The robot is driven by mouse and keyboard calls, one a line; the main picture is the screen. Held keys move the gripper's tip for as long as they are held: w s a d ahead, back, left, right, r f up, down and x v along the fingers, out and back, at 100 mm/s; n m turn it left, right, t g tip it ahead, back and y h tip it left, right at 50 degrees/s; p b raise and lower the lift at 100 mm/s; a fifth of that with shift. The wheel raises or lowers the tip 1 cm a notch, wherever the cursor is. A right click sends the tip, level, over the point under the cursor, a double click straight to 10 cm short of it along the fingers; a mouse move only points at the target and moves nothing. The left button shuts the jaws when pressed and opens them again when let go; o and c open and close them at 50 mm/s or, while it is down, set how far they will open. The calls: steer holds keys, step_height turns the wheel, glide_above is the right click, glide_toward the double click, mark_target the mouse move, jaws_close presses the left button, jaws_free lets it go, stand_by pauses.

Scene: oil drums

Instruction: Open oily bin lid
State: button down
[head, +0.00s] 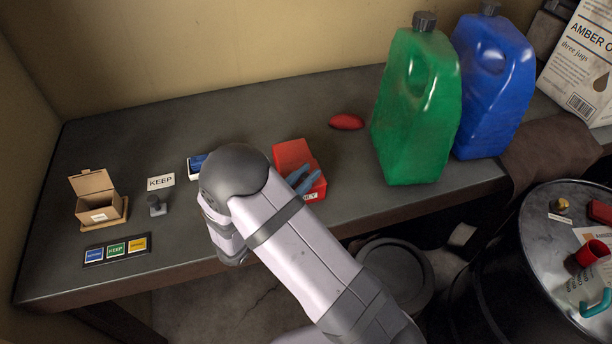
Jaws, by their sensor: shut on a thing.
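The oily bin is a small red box (313,194) on the bench, right of my arm, with part of a label ending in "LY" on its front. Its red lid (290,153) shows at the back left of the box; its exact angle is hard to tell. My gripper (307,177) shows as two blue-grey fingers coming from behind my arm, over the box beside the lid. The fingers are shut on the lid, but the contact is small in the picture. My arm hides the gripper's body and the box's left side.
A red rag-like lump (346,121), a green jug (416,110) and a blue jug (492,85) stand right of the bin. A black drum (535,240) stands at right.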

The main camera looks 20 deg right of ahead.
mark_target(294, 160)
steer(key=w+b, duration=0.4)
steer(key=w, duration=0.5)
steer(key=shift+w+f, duration=0.1)
steer(key=shift+w, duration=0.4)
steer(key=c, duration=1.6)
jaws_free()
steer(key=shift+s+a, duration=0.1)
steer(key=shift+a, duration=0.05)
steer(key=b+v, duration=0.2)
steer(key=v, duration=0.4)
steer(key=shift+b, duration=0.35)
steer(key=shift+s+a, duration=0.35)
steer(key=shift+a, duration=0.05)
